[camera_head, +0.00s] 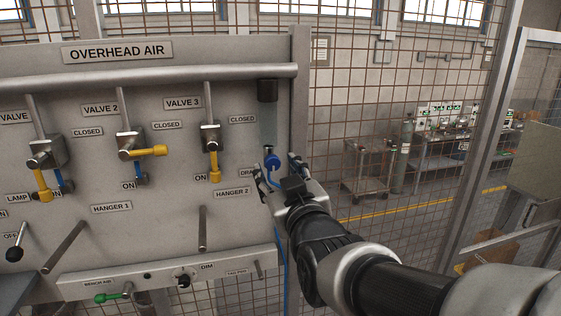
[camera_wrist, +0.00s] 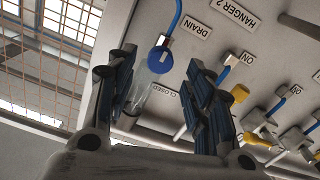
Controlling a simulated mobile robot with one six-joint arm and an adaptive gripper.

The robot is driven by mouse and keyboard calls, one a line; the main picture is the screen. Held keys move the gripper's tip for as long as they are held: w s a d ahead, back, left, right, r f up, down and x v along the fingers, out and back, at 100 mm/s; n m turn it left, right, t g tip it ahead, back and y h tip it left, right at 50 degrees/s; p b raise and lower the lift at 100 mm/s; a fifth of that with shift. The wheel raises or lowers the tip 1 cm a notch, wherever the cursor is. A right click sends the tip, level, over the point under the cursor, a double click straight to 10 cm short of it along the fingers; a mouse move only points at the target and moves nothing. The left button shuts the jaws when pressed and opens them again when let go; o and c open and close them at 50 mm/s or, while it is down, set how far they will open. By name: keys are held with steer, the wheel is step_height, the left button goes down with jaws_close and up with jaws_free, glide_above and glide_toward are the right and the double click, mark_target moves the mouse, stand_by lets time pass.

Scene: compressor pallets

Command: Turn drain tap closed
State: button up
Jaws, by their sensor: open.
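The drain tap is a round blue knob (camera_head: 272,161) at the right end of the panel, below a clear bowl (camera_head: 268,128) under a dark cap. A blue tube curves down from it. In the wrist view the blue knob (camera_wrist: 160,60) appears between my fingers, towards the left one. My gripper (camera_head: 274,167) is open at the knob, one finger on each side; it also shows in the wrist view (camera_wrist: 162,57). I cannot tell whether either finger touches the knob. The DRAIN label (camera_head: 248,173) is partly hidden by my gripper.
The Valve 3 yellow handle (camera_head: 215,172) hangs down left of my gripper. The Hanger 2 peg (camera_head: 202,228) juts out below left. A metal pipe (camera_head: 150,78) crosses the panel above. Wire mesh (camera_head: 345,110) stands behind, to the right.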

mark_target(273, 164)
steer(key=shift+p+x, duration=0.35)
steer(key=shift+x, duration=1.35)
steer(key=shift+c, duration=0.5)
steer(key=c, duration=1)
